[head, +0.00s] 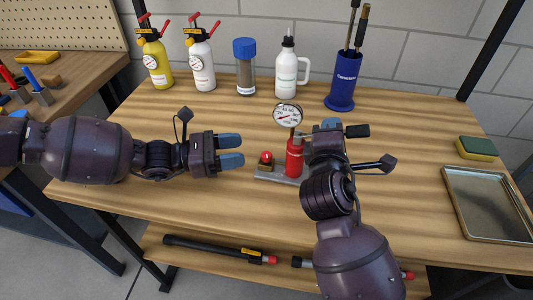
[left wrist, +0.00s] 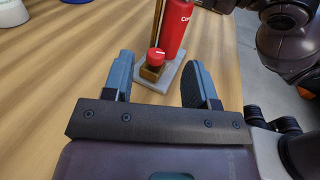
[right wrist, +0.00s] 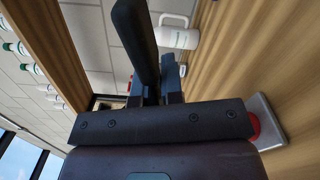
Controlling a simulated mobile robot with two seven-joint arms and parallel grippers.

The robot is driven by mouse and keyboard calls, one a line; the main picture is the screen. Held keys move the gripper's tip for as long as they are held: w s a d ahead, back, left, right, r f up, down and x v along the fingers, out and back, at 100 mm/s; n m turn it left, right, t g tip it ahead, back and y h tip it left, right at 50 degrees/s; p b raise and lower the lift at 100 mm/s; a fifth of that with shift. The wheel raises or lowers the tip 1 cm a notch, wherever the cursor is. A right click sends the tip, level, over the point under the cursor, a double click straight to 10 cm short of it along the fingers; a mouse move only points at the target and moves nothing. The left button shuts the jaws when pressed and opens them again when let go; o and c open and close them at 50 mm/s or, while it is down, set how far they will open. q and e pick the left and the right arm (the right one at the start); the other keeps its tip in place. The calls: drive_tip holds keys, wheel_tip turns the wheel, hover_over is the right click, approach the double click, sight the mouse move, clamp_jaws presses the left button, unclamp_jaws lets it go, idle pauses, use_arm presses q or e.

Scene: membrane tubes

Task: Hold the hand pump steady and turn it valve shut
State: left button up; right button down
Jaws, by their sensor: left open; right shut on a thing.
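The hand pump stands upright on the table, with a red cylinder (head: 294,158), a round gauge (head: 288,115) and a grey base plate (head: 268,175). Its valve, a red knob (head: 266,157) on a brass block, sits on the base left of the cylinder. My left gripper (head: 231,150) is open and empty, left of the valve; in the left wrist view the knob (left wrist: 157,54) shows just beyond and between the fingers. My right gripper (head: 330,126) is shut on the pump near its top; the exact grip is mostly hidden.
Along the back stand a yellow sprayer (head: 156,62), a white sprayer (head: 201,66), a blue-lidded jar (head: 245,68), a white bottle (head: 286,72) and a blue holder (head: 342,92). A sponge (head: 476,148) and metal tray (head: 487,205) lie right. The table's front left is clear.

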sight(266, 154)
use_arm(q)
wheel_tip(266, 154, down, 3)
drive_tip(key=shift+f, duration=0.2)
drive_tip(key=x, duration=0.5)
drive_tip(key=shift+d+r, duration=0.25)
drive_tip(key=shift+d, duration=0.1)
drive_tip(key=shift+x, duration=0.9)
drive_tip(key=shift+w, duration=0.15)
drive_tip(key=c, duration=0.9)
